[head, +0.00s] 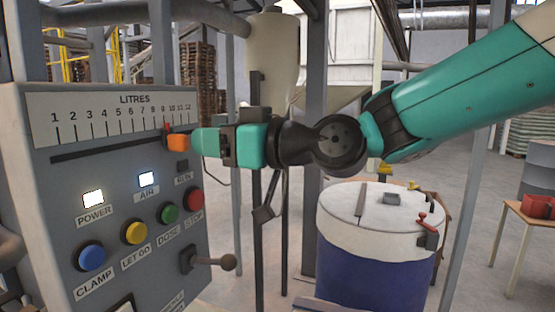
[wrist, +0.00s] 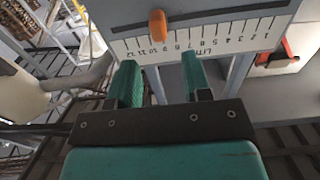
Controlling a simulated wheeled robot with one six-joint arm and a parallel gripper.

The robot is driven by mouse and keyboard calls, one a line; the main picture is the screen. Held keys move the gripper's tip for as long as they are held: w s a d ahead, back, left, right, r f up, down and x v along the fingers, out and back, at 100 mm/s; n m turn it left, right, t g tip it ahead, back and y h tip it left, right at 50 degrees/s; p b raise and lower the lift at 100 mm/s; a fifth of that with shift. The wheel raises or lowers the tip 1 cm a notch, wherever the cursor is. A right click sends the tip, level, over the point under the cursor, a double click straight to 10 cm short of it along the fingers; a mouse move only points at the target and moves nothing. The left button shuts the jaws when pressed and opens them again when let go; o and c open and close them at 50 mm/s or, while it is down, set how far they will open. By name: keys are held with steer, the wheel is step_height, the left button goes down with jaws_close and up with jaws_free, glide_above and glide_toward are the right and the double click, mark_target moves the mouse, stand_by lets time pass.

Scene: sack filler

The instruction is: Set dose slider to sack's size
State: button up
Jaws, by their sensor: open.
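The dose slider's orange knob (head: 178,142) sits in a dark slot below the LITRES scale (head: 110,115), which runs from 1 to 12. Its red pointer stands near the 9 mark; I cannot read it more finely. In the wrist view the knob (wrist: 157,28) lies just beyond my fingertips, in line with the gap between them, and the scale (wrist: 225,38) appears upside down. My gripper (head: 196,141) is right up at the knob from the right; its two teal fingers (wrist: 160,70) are apart with nothing between them. I cannot make out a sack.
The grey panel carries a blue clamp button (head: 91,257), a yellow button (head: 134,232), a green dose button (head: 168,213), a red stop button (head: 193,200) and a lever (head: 228,262). POWER and AIR lamps are lit. A blue drum with white top (head: 375,215) stands at right.

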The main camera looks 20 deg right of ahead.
steer(key=b+v, duration=0.3)
steer(key=v, duration=0.7)
steer(key=shift+f, duration=0.1)
steer(key=s+a+f+g+h, duration=0.2)
steer(key=s+f+g, duration=0.15)
steer(key=f, duration=0.35)
steer(key=s+a+f+g+h, duration=0.2)
steer(key=s+f+g, duration=0.15)
steer(key=f, duration=0.35)
steer(key=s+d+f+m+g+h, duration=0.2)
steer(key=s+f+g+h, duration=0.3)
steer(key=s+f, duration=0.3)
steer(key=shift+d+f, duration=0.7)
steer(key=shift+d, duration=0.2)
stand_by(1.6)
